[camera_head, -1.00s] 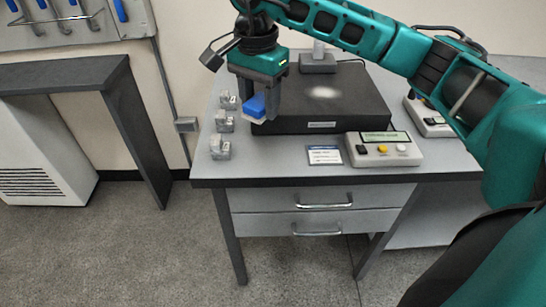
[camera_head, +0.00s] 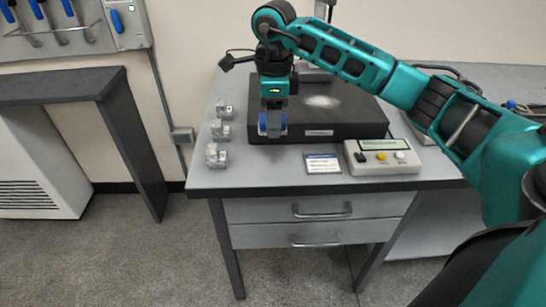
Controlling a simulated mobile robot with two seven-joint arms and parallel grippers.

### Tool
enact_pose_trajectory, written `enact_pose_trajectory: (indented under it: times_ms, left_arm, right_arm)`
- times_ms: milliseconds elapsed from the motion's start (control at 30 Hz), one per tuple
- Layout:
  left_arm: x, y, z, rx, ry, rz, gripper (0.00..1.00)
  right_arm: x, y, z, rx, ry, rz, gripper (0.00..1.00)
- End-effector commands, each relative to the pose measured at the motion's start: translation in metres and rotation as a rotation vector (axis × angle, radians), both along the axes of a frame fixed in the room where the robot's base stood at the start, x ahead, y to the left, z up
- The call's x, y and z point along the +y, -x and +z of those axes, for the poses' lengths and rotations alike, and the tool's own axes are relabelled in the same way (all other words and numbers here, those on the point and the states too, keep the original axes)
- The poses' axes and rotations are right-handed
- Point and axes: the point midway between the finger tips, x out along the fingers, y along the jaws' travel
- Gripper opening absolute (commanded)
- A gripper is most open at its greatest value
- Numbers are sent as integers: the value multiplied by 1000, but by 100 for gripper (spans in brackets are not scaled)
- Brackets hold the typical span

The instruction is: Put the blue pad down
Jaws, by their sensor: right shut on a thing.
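The blue pad (camera_head: 263,122) is held in my right gripper (camera_head: 273,127), at the front left part of the black plate (camera_head: 345,117) on the grey table. My right gripper points straight down and is shut on the pad. One finger covers much of the pad, so only its blue edges show. I cannot tell whether the pad touches the plate or hangs just above it. My left gripper is not in view.
Several small metal blocks (camera_head: 217,155) stand in a row at the table's left edge. A control box (camera_head: 382,157) with buttons and a label card (camera_head: 322,163) lie in front of the plate. A dark side bench (camera_head: 60,82) stands at left.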

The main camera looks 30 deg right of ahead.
Motion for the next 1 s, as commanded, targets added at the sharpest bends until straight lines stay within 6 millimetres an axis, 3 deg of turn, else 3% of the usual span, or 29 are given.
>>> enact_pose_trajectory:
  times_ms: [33, 200, 467, 700, 1000]
  left_arm:
    - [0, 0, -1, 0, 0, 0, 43]
    - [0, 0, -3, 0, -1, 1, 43]
    - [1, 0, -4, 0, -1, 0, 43]
    - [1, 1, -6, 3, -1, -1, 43]
    - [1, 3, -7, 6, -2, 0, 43]
  right_arm:
    - [0, 1, -16, 5, 0, 0, 9]
    - [0, 1, -50, 4, 0, 0, 9]
    - [0, 0, -70, 2, 0, 2, 9]
    - [0, 0, -104, 2, 0, 1, 9]
    - [0, 0, -106, -1, 1, 2, 9]
